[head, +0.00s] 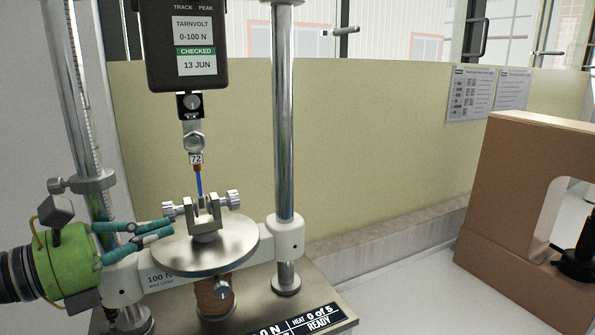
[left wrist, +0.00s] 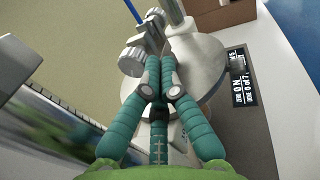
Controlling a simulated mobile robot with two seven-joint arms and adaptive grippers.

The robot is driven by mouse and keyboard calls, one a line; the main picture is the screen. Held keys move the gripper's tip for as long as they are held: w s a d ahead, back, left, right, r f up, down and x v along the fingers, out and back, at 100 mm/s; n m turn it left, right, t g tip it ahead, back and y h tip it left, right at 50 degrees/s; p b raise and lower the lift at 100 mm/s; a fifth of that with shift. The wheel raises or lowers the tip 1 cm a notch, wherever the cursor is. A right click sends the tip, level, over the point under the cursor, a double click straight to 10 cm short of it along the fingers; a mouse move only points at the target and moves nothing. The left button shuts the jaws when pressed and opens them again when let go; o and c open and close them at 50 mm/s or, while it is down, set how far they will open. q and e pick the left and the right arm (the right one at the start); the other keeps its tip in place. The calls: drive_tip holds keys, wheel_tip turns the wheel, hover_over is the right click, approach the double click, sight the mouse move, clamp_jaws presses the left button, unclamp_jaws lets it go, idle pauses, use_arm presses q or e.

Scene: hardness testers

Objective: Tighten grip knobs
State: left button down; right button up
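A small metal grip (head: 205,224) stands on a round steel plate (head: 212,256) of the tester. A ribbed knob sits on each side: the left knob (head: 169,210) and the right knob (head: 233,199). A thin blue strip (head: 199,186) with a tag marked 72 runs from the upper fixture down to the grip. My left gripper (head: 171,226), green with teal fingers, has its tips just below the left knob. In the left wrist view its fingers (left wrist: 159,62) are drawn together beside a knob (left wrist: 132,62). I see nothing held between them. My right gripper is not in view.
The force gauge (head: 186,45) hangs above the grip. Steel columns (head: 283,120) stand on either side. A brown tester frame (head: 507,190) stands at right. The bench (head: 400,285) between is clear.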

use_arm(q)
drive_tip(key=shift+r, duration=0.25)
drive_tip(key=shift+r+b, duration=0.4)
drive_tip(key=shift+r, duration=0.55)
drive_tip(key=shift+s, duration=0.1)
idle(0.4)
drive_tip(key=w+b+v, duration=0.1)
drive_tip(key=b+v, duration=0.5)
drive_tip(key=shift+a, duration=0.35)
drive_tip(key=shift+r, duration=0.1)
